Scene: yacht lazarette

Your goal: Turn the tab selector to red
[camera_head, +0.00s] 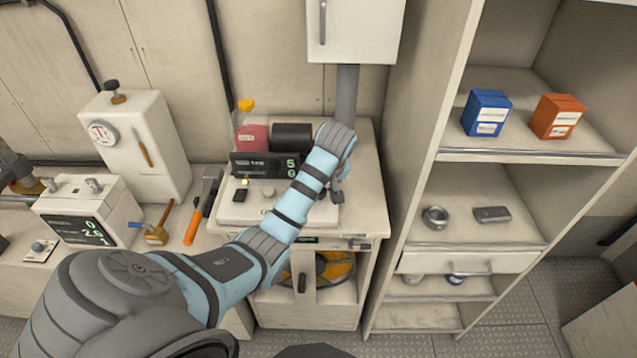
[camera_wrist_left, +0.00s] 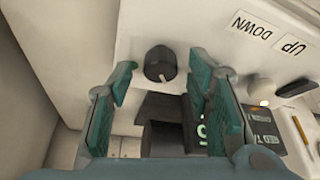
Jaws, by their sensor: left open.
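In the left wrist view a black round knob (camera_wrist_left: 160,63) with a pale pointer mark sits on a white panel (camera_wrist_left: 200,35), likely the tab selector. No red marking shows near it. My left gripper (camera_wrist_left: 172,80) is open, its teal fingers on either side of the view with the knob between and just beyond the tips. I cannot tell whether they touch it. In the head view my left gripper (camera_head: 339,185) is over the right end of the white console (camera_head: 270,212), and my arm hides the knob. My right gripper is not in view.
UP and DOWN labels (camera_wrist_left: 268,33) and a round pale button (camera_wrist_left: 261,88) are on the panel. A dark display (camera_head: 262,166) stands behind the console, beside a red-filled bottle (camera_head: 250,135). A shelf unit (camera_head: 425,190) stands close on the right.

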